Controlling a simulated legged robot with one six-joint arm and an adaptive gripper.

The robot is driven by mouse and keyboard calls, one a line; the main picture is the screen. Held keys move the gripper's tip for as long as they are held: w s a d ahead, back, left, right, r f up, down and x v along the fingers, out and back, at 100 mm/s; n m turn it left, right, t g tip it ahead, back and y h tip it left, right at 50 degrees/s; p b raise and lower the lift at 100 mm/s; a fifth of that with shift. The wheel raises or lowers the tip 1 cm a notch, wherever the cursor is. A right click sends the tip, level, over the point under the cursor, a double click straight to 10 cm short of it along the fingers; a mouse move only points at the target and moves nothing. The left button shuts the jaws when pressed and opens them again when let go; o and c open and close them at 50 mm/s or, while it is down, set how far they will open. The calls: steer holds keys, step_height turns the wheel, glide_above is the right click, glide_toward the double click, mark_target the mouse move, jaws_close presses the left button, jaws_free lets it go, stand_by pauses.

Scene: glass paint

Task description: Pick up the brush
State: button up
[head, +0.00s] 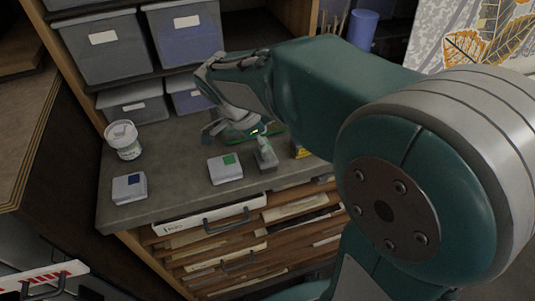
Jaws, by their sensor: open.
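My gripper (232,129) is open, low over the back part of the grey counter (185,200), behind the small box with the green square. No brush can be made out for certain. A small grey block with a pale piece on top (265,155) stands just right of and in front of my gripper. I cannot tell whether that pale piece is part of a brush. Thin upright sticks, perhaps brush handles (334,20), show at the back, beyond my arm. My arm hides much of the counter's right side.
A white tub (122,140) stands at the counter's left. A box with a blue square (129,188) and a box with a green square (225,169) stand near the front. Grey bins (105,48) fill the shelves behind. A blue cylinder (362,28) stands at the back. Drawers lie below.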

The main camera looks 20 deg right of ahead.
steer(key=shift+a+f, duration=0.25)
steer(key=shift+f, duration=0.6)
steer(key=shift+d, duration=0.25)
steer(key=shift+c, duration=0.9)
steer(key=shift+d, duration=0.25)
steer(key=c, duration=0.9)
steer(key=shift+a, duration=0.2)
